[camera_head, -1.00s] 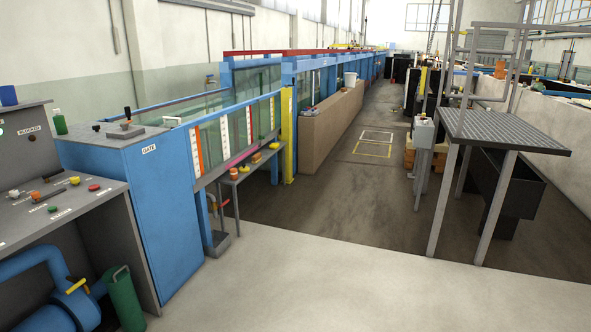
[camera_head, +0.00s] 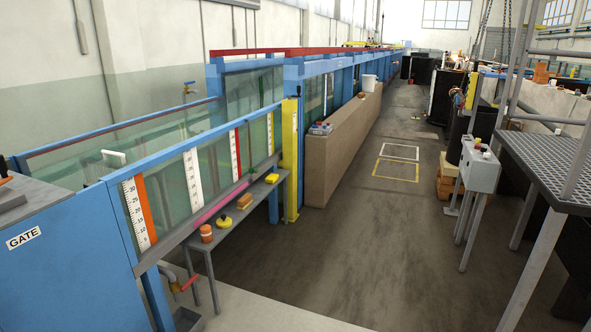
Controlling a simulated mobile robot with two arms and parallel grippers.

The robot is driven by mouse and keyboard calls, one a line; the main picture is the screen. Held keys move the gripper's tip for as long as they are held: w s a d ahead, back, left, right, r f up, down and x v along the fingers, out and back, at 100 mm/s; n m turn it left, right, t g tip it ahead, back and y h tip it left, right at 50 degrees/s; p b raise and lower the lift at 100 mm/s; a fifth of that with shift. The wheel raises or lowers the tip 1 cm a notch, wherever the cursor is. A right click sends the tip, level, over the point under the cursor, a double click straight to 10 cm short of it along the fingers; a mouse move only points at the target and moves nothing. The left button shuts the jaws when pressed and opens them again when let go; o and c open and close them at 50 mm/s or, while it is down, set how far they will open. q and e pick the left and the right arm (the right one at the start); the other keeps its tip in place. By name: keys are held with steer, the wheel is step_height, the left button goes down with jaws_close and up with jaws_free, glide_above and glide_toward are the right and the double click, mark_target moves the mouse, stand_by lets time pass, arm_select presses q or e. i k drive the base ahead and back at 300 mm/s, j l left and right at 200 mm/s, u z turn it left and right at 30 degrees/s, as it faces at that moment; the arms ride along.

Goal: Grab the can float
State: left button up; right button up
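A narrow grey bench (camera_head: 233,218) stands along the front of the glass flume, with several small objects in a row on it. Nearest is an orange can-shaped object (camera_head: 206,233) with a pale band, upright near the bench's near end; it looks like the can float. Neither of my grippers is in view.
The blue gate box (camera_head: 50,265) fills the lower left, beside the flume's glass wall (camera_head: 210,165). A yellow post (camera_head: 290,160) and a tan partition (camera_head: 340,140) stand beyond the bench. A grey control box (camera_head: 480,165) and raised platform are right. The middle floor (camera_head: 340,250) is clear.

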mark_target(205, 231)
steer(key=i+u, duration=0.1)
steer(key=i, duration=0.85)
steer(key=i+l, duration=0.2)
steer(key=i, duration=0.75)
steer(key=j+u, duration=0.05)
